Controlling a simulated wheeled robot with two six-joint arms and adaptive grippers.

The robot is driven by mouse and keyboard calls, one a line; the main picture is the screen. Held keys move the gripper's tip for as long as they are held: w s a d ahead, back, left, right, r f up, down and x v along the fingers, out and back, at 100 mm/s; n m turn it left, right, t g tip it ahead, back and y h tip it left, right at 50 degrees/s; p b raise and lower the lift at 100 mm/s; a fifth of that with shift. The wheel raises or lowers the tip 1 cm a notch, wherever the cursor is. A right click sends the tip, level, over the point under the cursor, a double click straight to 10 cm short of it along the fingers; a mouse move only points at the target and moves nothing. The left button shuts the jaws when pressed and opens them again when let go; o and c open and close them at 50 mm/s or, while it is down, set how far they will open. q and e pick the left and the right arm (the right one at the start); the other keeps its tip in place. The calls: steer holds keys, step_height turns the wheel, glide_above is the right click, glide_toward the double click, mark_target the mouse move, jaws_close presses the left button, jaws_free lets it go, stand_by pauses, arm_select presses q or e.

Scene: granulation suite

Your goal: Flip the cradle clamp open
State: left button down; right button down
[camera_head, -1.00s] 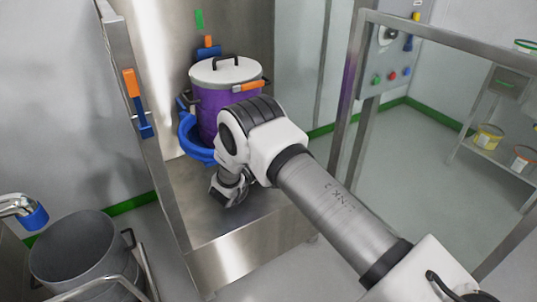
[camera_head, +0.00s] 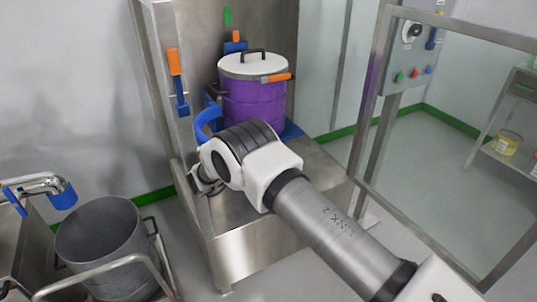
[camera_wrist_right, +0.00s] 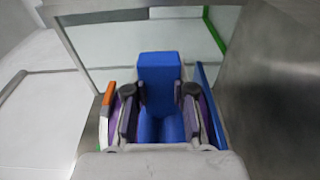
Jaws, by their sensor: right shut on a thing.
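A purple drum (camera_head: 252,105) with a white lid (camera_head: 253,66) stands on a steel platform. The curved blue cradle clamp (camera_head: 207,122) stands out at the drum's left, swung away from its front; my arm hides its lower part. My right gripper (camera_head: 207,180) is low in front of the platform's left side, its fingertips mostly hidden by my wrist. In the right wrist view, my right gripper (camera_wrist_right: 160,108) is shut on a blue part (camera_wrist_right: 159,70) of the clamp, a finger on each side. My left gripper is not in view.
A steel post (camera_head: 158,80) with an orange-and-blue handle (camera_head: 177,82) rises left of the drum. A grey bin (camera_head: 98,240) in a tubular frame stands at lower left. A metal frame with a control panel (camera_head: 412,45) stands right.

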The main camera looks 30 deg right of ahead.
steer(key=c, duration=1)
jaws_free()
steer(key=shift+w, duration=0.1)
steer(key=shift+o, duration=0.2)
steer(key=s+a, duration=0.1)
steer(key=a, duration=1.1)
